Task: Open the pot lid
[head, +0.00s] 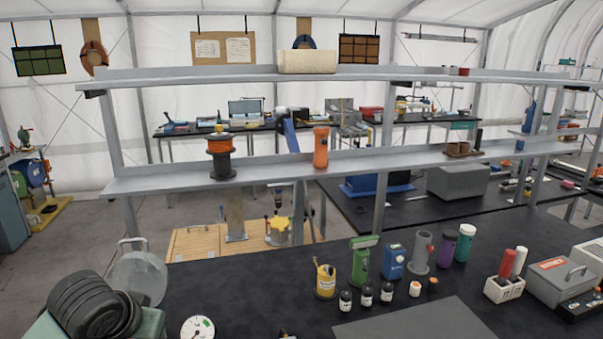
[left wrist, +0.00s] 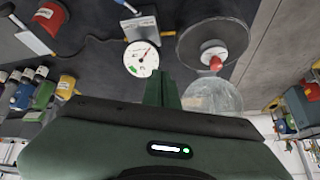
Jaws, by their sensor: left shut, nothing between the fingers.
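A clear, round, lid-like piece (head: 140,278) stands tilted at the left end of the dark bench in the head view, with a metal loop above it. Its lower part is behind my arm; I see no pot body there. In the left wrist view a clear rounded piece (left wrist: 212,95) lies just right of my left gripper (left wrist: 161,80), beside a grey disc (left wrist: 205,30) with a red-tipped part. I cannot tell how these pieces join. The left gripper's green fingers are together and empty, apart from the clear piece. My right gripper is not in view.
A round white gauge (head: 197,328) is close to the left fingers; it also shows in the left wrist view (left wrist: 141,58). A yellow cup (head: 325,281), small bottles and a grey box (head: 563,283) stand farther right. A shelf (head: 400,160) crosses above the bench.

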